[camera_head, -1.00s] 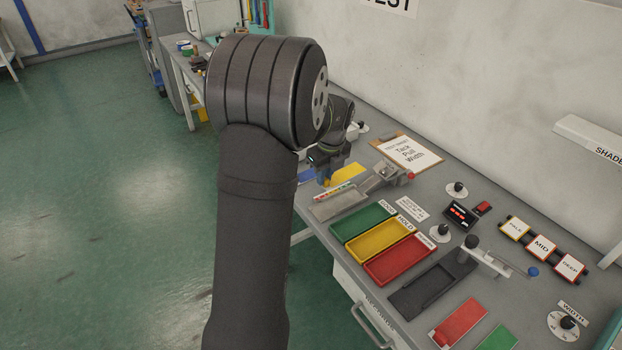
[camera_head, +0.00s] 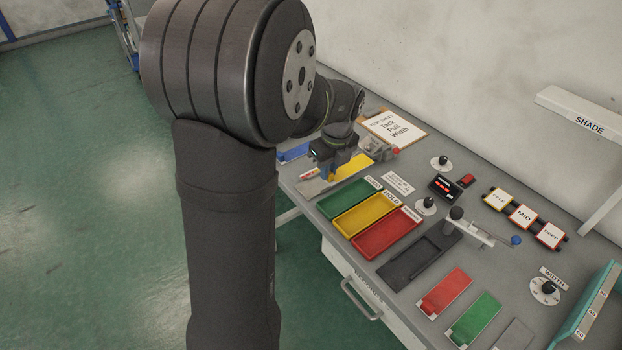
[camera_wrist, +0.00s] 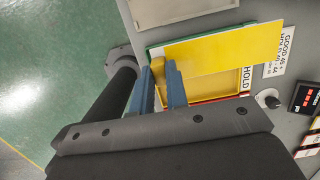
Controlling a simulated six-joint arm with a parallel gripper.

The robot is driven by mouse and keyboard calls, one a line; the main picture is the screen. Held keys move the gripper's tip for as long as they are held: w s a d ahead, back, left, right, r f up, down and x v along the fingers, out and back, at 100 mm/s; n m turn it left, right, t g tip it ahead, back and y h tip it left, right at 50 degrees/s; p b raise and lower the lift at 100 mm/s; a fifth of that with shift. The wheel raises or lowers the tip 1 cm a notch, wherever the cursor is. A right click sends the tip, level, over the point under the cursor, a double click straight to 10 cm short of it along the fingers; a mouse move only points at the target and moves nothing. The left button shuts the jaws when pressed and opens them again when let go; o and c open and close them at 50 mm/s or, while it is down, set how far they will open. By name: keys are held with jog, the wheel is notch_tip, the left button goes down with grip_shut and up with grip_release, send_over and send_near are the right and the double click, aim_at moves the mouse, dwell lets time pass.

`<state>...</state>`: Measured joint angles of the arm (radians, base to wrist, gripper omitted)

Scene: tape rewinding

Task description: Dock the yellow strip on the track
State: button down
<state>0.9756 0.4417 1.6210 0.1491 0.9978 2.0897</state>
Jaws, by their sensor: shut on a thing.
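My gripper (camera_head: 333,172) is shut on the yellow strip (camera_head: 354,166) and holds it by one end. In the wrist view the blue fingers (camera_wrist: 160,82) close around a small yellow tab at the strip's end, and the strip (camera_wrist: 225,47) reaches out to the right, roughly flat. It overlaps the green and yellow trays there; its height above them is hard to judge. A light grey plate (camera_head: 312,188), possibly the track, lies beside and partly behind the gripper in the head view. A grey block with a red knob (camera_head: 378,150) stands at its far end.
Green (camera_head: 350,200), yellow (camera_head: 368,216) and red (camera_head: 388,235) trays lie side by side nearby. A dark slotted tray (camera_head: 408,275) with a lever (camera_head: 478,232) stands further right. A clipboard (camera_head: 394,130) lies behind. A blue strip (camera_head: 292,153) lies left of the gripper.

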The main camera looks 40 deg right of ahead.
jog(key=w+f, duration=0.1)
jog(key=w, duration=0.1)
jog(key=w+a+f, duration=0.1)
jog(key=w+f, duration=0.1)
jog(key=w+a+f, duration=0.1)
jog(key=w, duration=0.2)
jog(key=shift+f, duration=0.15)
jog(key=shift+w+f, duration=0.1)
jog(key=shift+f, duration=1.95)
jog(key=shift+f, duration=0.2)
jog(key=c, duration=1.4)
grip_release()
jog(key=shift+c, duration=0.2)
jog(key=shift+r, duration=0.1)
notch_tip(320, 180, up, 12)
jog(key=s, duration=0.1)
jog(key=shift+s, duration=0.4)
